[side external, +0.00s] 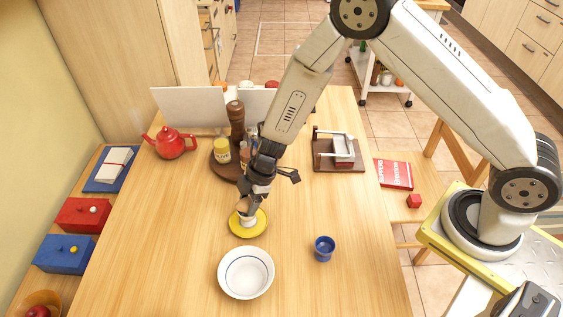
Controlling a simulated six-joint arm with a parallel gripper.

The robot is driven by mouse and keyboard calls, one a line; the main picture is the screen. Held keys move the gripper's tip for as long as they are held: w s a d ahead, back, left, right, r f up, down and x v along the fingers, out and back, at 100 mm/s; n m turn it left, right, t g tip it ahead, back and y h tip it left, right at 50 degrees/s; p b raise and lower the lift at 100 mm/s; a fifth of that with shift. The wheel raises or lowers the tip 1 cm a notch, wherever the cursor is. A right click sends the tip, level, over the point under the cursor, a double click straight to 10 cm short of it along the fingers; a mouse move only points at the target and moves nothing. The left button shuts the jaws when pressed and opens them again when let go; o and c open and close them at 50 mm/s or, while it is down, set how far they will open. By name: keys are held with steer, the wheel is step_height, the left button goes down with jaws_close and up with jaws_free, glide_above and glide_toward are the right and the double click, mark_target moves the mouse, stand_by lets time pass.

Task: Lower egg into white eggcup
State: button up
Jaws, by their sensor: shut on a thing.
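My gripper (246,205) points down at the middle of the table, above a yellow saucer (237,230). It is shut on the egg, which is small and mostly hidden by the fingers here. The white eggcup (248,221) stands on the yellow saucer, directly below the fingers, its upper part partly covered by them. I cannot tell from this view whether the egg touches the cup.
A white bowl (246,287) stands in front of the saucer, and a blue cup (323,249) to its right. A round tray (217,168) with a pepper mill (236,118) and jars stands close behind my gripper. A red teapot (172,143) is further left.

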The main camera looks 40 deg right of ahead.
steer(key=o, duration=1.3)
steer(key=shift+o, duration=0.2)
steer(key=shift+r, duration=0.2)
steer(key=v, duration=0.7)
steer(key=shift+r, duration=0.2)
steer(key=shift+d+r, duration=0.1)
